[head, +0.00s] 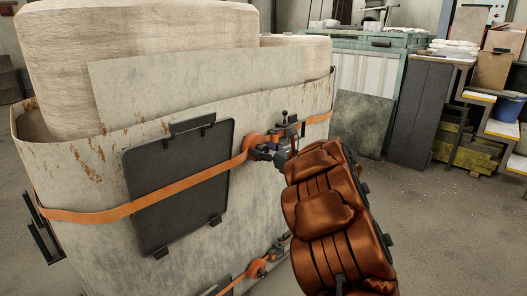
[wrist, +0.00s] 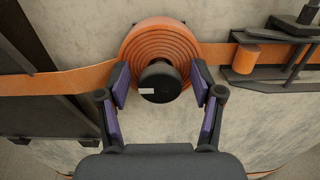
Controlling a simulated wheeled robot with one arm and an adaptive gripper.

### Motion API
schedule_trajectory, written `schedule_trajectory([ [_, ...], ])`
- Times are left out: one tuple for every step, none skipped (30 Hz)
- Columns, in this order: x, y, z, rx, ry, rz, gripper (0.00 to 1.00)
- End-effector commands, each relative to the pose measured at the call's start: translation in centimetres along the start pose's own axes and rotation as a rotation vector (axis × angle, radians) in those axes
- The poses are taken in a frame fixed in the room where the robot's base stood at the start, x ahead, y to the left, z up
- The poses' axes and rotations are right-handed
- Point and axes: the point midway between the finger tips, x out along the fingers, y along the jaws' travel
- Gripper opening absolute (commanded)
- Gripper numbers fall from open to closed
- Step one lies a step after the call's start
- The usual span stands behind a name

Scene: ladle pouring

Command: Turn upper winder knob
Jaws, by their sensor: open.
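The upper winder is an orange ribbed disc (wrist: 160,38) on the upper orange strap. Its dark round knob (wrist: 160,82), with a small pale mark, sticks out from the disc. My gripper (wrist: 160,88) is open, with one purple-lined finger on each side of the knob. I cannot tell whether either finger touches it. In the head view my arm comes from the lower right, and my gripper (head: 272,152) is at the upper winder (head: 254,140), hiding most of the knob. A lower winder (head: 258,267) sits on the lower strap.
The straps wrap a large stained container (head: 75,165) holding pale blocks (head: 140,45). A dark panel (head: 180,185) hangs left of the winder. A dark bracket (wrist: 275,60) is right of it in the wrist view. Open floor (head: 430,230) lies to the right.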

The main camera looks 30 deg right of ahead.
Motion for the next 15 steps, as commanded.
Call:
schedule_trajectory([
  [-0.01, 0.00, 0.02, 0.000, 0.000, 0.000, 0.66],
  [-0.02, 0.00, 0.02, 0.000, 0.000, 0.000, 0.66],
  [-0.02, 0.00, 0.02, 0.000, 0.000, 0.000, 0.66],
  [-0.02, 0.00, 0.03, 0.000, 0.000, 0.000, 0.63],
  [-0.02, 0.00, 0.03, 0.000, 0.000, 0.000, 0.60],
  [-0.03, 0.00, 0.02, 0.000, 0.000, 0.000, 0.56],
  [-0.03, 0.00, 0.03, 0.000, 0.000, 0.000, 0.53],
  [-0.03, 0.00, 0.03, 0.000, 0.000, 0.000, 0.50],
  [-0.03, 0.00, 0.03, -0.001, 0.000, 0.000, 0.46],
  [-0.04, 0.00, 0.04, -0.001, 0.000, 0.000, 0.42],
  [-0.04, 0.00, 0.04, -0.001, 0.000, 0.000, 0.39],
  [-0.04, 0.00, 0.05, -0.001, -0.001, 0.000, 0.35],
  [-0.04, 0.00, 0.05, -0.001, 0.000, 0.000, 0.32],
  [-0.04, 0.00, 0.05, -0.001, 0.000, 0.000, 0.29],
  [-0.04, 0.00, 0.05, -0.001, -0.001, 0.000, 0.25],
])
